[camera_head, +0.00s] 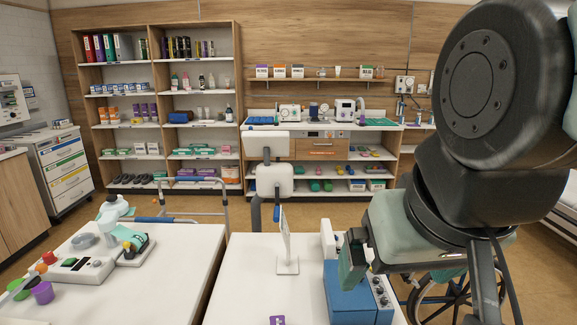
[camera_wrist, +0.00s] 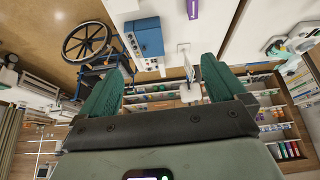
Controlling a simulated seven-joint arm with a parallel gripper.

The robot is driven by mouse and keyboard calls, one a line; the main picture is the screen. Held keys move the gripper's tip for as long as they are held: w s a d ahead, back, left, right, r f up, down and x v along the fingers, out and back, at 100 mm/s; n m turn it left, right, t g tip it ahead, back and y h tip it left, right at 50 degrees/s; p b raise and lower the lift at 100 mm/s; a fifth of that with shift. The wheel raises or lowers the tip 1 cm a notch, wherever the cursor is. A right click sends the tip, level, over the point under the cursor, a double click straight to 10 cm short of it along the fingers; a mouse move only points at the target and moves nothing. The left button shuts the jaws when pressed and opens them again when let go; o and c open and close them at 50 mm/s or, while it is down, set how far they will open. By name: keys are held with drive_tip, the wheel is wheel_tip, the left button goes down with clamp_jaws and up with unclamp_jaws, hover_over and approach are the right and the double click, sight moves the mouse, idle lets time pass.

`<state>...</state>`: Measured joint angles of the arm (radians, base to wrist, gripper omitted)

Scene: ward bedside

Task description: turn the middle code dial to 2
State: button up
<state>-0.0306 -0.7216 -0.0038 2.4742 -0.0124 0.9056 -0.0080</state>
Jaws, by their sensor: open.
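A blue box (camera_head: 345,293) stands on the right part of the white table in the head view. Several small dark dials (camera_head: 381,292) line its right face; their numbers are too small to read, so I cannot tell the middle dial's setting. My gripper (camera_head: 352,258) is above and behind the box, its jaw partly hidden by its own body. In the wrist view my gripper (camera_wrist: 160,72) shows two green fingers spread wide with nothing between them. The blue box (camera_wrist: 147,36) appears there beyond the fingers, with its dials at its left side, apart from the gripper.
A wheelchair (camera_head: 450,285) is right of the table. A second table (camera_head: 170,270) with devices is at left. The table's middle is mostly clear.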

drive_tip(key=shift+s+f, duration=0.1)
drive_tip(key=shift+c, duration=1.1)
drive_tip(key=w+n, duration=0.1)
drive_tip(key=w, duration=0.2)
drive_tip(key=w+d+n+g+h, duration=0.1)
drive_tip(key=w, duration=0.2)
drive_tip(key=w+d+n, duration=0.1)
drive_tip(key=w+n, duration=0.1)
drive_tip(key=w, duration=0.1)
drive_tip(key=shift+w+d+f+g+h, duration=0.1)
drive_tip(key=shift+w+d+g+h, duration=0.05)
drive_tip(key=shift+g+h, duration=0.2)
drive_tip(key=c, duration=1)
drive_tip(key=shift+o, duration=0.2)
drive_tip(key=n+g+h, duration=0.3)
drive_tip(key=n+g, duration=0.1)
drive_tip(key=n, duration=1)
hover_over(380, 288)
drive_tip(key=a, duration=0.5)
wheel_tip(380, 288, down, 27)
drive_tip(key=x, duration=1)
drive_tip(key=shift+f, duration=0.25)
drive_tip(key=shift+c, duration=0.4)
clamp_jaws()
